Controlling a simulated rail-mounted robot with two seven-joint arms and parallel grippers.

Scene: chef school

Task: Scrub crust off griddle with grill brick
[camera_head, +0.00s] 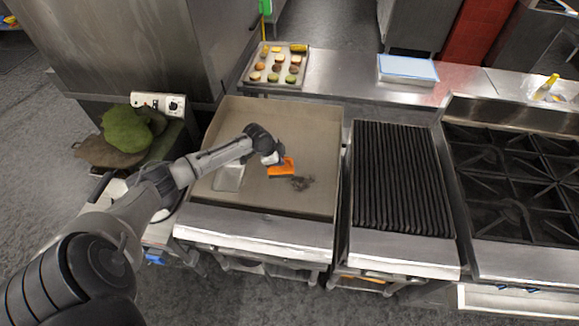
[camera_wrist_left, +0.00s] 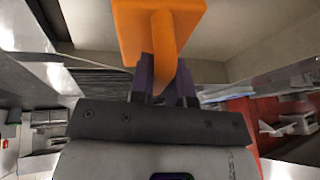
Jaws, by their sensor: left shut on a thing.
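In the head view the flat griddle (camera_head: 290,135) is a wide tan-grey plate with raised side and back walls. A dark patch of crust (camera_head: 300,183) lies on its right front part. My left gripper (camera_head: 272,159) is over the griddle and shut on the orange grill brick (camera_head: 283,168). The brick is just behind and left of the crust patch; whether it touches the plate I cannot tell. In the left wrist view the orange brick (camera_wrist_left: 158,22) sits between the dark fingers of the gripper (camera_wrist_left: 163,80). My right gripper is not in view.
A pale square plate (camera_head: 229,178) lies on the griddle's left front. A ribbed grill (camera_head: 398,180) and a burner range (camera_head: 515,185) stand to the right. Green cloth-like items (camera_head: 128,130) are at left.

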